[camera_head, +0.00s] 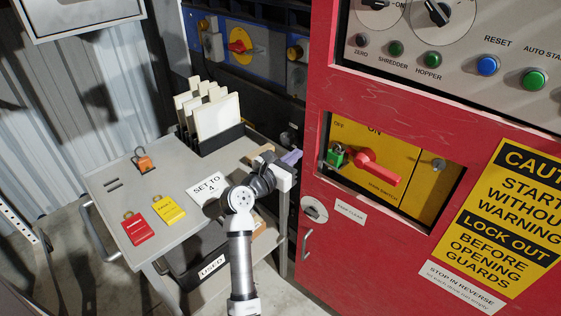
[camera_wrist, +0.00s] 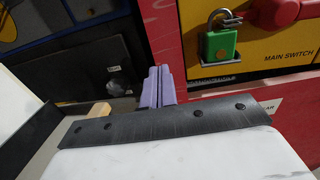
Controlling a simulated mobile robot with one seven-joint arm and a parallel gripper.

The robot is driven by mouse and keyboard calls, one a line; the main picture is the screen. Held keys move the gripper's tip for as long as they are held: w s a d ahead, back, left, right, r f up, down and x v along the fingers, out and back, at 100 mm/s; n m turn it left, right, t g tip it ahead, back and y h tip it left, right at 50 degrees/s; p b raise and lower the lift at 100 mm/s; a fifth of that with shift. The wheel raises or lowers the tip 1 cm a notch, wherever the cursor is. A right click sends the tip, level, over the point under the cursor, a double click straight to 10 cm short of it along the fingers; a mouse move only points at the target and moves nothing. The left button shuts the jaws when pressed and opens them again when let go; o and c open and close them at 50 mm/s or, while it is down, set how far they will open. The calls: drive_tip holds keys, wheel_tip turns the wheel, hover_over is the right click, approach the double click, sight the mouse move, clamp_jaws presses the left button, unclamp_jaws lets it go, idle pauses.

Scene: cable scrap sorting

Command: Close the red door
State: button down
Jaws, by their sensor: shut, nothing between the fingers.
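The red door (camera_head: 335,262) is the large red panel on the right in the head view, with a window cut-out, a round latch knob (camera_head: 314,210) and a handle (camera_head: 306,244) by its left edge. I cannot tell whether it stands slightly ajar. My gripper (camera_head: 291,157) is just left of the door's left edge, above the cart's right side. Its purple fingers are together and empty. In the wrist view the fingertips (camera_wrist: 157,80) overlap the lower end of a red upright edge (camera_wrist: 160,35); contact cannot be told.
A green padlock (camera_head: 336,156) hangs by the red main switch (camera_head: 378,168) in the cut-out. A grey cart (camera_head: 105,200) stands left, holding tags, an orange padlock (camera_head: 144,161) and a rack of white panels (camera_head: 213,115). A dark blue cabinet (camera_head: 268,68) is behind.

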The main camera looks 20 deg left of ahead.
drive_tip(key=shift+x, duration=1.25)
